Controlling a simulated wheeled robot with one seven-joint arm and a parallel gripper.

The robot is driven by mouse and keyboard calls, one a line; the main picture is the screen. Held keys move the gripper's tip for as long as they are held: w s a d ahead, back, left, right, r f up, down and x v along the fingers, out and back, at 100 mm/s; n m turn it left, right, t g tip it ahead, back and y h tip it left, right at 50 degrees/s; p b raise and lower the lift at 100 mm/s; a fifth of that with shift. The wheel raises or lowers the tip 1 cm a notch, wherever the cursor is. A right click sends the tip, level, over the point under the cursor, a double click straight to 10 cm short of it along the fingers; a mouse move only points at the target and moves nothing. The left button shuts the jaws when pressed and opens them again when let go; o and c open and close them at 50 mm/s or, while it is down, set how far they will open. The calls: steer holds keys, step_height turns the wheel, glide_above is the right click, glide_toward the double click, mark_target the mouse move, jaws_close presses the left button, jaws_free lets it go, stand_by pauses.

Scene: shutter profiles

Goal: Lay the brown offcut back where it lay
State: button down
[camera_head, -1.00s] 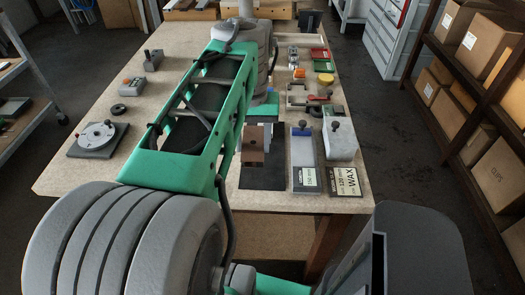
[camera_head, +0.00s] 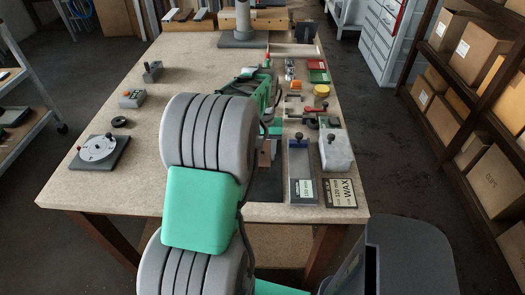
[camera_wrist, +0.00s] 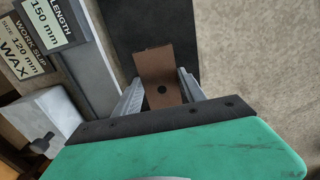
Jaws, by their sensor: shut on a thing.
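The brown offcut (camera_wrist: 153,66) is a small flat-sided piece with a dark round hole. In the wrist view it sits between the two grey fingers of my gripper (camera_wrist: 160,84), which is shut on it. Beyond it lies a black mat (camera_wrist: 125,32), and the offcut overlaps this mat in the picture. I cannot tell whether it touches the mat or hangs above it.
Right of the mat stand a grey channel labelled 150 mm (camera_head: 300,168) and a pale block with a knob (camera_head: 336,152). A WAX label card (camera_head: 340,193) lies in front. A round dial fixture (camera_head: 98,149) is at the left.

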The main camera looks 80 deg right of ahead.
steer(key=shift+f, duration=0.1)
steer(key=shift+f, duration=0.15)
steer(key=c, duration=0.7)
jaws_free()
